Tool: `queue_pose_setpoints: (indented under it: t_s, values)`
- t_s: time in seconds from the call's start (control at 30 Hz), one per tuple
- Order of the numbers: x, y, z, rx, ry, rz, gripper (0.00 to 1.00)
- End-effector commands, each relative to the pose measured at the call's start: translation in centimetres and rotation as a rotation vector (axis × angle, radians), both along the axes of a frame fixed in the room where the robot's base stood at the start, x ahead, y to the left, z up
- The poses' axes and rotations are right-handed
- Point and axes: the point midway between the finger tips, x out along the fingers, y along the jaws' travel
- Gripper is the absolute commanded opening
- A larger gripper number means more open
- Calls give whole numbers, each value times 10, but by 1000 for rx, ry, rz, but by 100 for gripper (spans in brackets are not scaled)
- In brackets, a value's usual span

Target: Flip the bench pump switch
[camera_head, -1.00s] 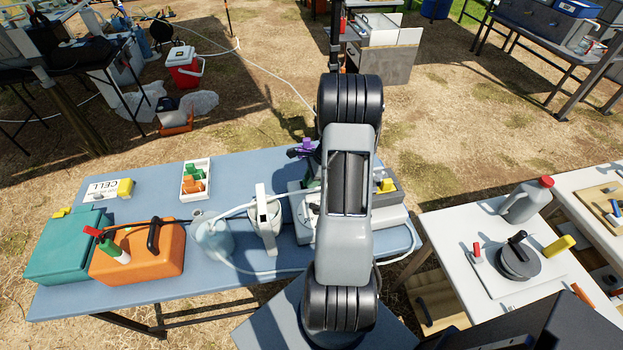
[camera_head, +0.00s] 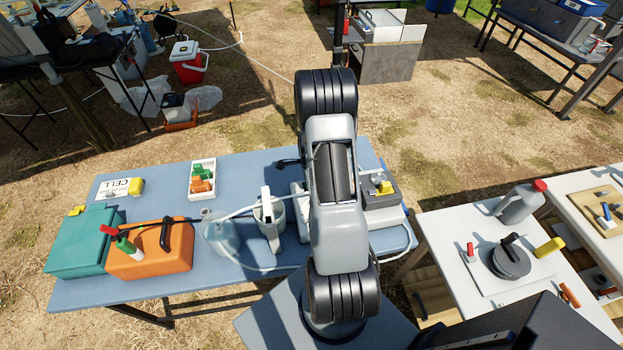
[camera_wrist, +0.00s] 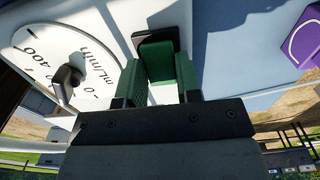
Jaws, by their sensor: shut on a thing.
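The bench pump (camera_head: 381,216) is the grey and white box on the blue bench, partly hidden behind my arm in the head view. In the wrist view, its white face (camera_wrist: 103,22) carries a dial marked mL/min with a dark knob. A green switch (camera_wrist: 157,55) in a dark surround stands on this face, right of the dial. My gripper (camera_wrist: 158,78) reaches the switch, with a finger on each side, and is shut on it. The exact contact and the switch's setting are hard to tell. The gripper is hidden in the head view.
An orange case (camera_head: 150,258) and a teal case (camera_head: 78,240) lie farther left. A purple item (camera_wrist: 303,43) shows beside the pump. A white table (camera_head: 478,240) stands at right.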

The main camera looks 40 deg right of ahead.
Motion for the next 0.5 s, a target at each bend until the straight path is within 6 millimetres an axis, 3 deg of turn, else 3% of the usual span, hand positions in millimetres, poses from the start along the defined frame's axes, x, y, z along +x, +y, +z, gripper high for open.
queue_pose_setpoints:
  t_s: [0.17, 0.2, 0.5]
  values:
    - [0, 0, 0, -1, -2, -1, 8]
    - [0, 0, 0, -1, -2, -1, 33]
    - [0, 0, 0, 0, -1, 0, 57]
